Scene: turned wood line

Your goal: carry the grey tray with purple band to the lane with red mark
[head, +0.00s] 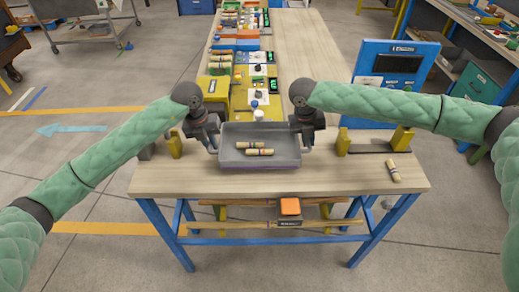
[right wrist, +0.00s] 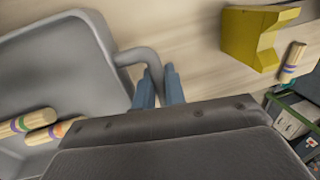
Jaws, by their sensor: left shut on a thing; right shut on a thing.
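The grey tray (head: 285,146) is at the near end of the wooden table, between my two grippers, with a purple band low on its front side. It carries wooden pegs with coloured rings (head: 259,152). My left gripper (head: 211,146) is shut on the tray's left handle. My right gripper (head: 304,144) is shut on the right handle; in the right wrist view its blue fingers (right wrist: 158,88) close around the grey handle (right wrist: 138,56). I cannot tell whether the tray touches the tabletop. I cannot make out a red lane mark.
Yellow brackets stand on the tabletop (head: 200,182) at both sides, one right of the tray (head: 342,142). A loose peg (head: 394,171) lies at the right. Colourful stations (head: 245,80) line the table's far part.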

